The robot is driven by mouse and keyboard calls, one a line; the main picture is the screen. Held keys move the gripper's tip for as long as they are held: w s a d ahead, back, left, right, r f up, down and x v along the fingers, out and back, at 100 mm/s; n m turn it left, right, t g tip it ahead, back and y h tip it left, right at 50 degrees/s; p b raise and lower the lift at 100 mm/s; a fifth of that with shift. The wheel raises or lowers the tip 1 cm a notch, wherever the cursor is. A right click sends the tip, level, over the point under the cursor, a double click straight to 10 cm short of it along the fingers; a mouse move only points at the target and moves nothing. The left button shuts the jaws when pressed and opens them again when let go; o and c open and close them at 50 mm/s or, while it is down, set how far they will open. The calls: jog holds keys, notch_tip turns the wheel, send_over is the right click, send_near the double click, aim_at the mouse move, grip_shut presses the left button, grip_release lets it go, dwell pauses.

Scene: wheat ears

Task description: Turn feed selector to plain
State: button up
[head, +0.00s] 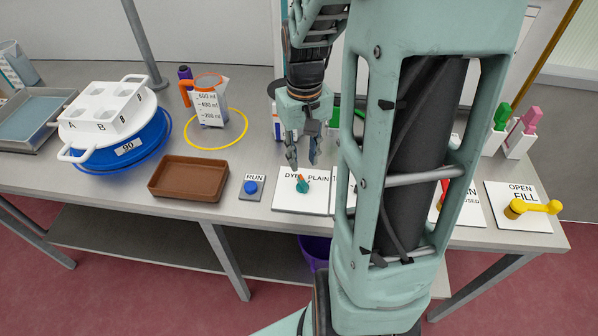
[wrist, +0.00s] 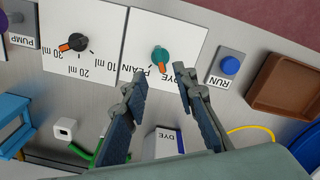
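The feed selector is a teal knob (head: 302,186) with an orange pointer tip on a white panel marked DYE and PLAIN. It also shows in the wrist view (wrist: 160,55), near the top middle. Its orange tip points toward the labels, leaning to the DYE side. My gripper (head: 302,162) is open and empty, fingers pointing down, just above and behind the knob in the head view. In the wrist view my gripper's fingertips (wrist: 158,76) are spread with the knob just beyond them, and no contact shows. The finger partly covers the panel's lettering.
A blue RUN button (head: 250,187) and a brown tray (head: 188,178) lie left of the panel. A dial panel marked in ml (wrist: 76,22) adjoins it. A DYE box (wrist: 168,142) stands behind. A yellow FILL handle (head: 530,208) is at the far right.

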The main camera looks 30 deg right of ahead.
aim_at(303, 180)
notch_tip(303, 180, down, 8)
jog(key=shift+f, duration=0.15)
dwell(0.3)
grip_shut()
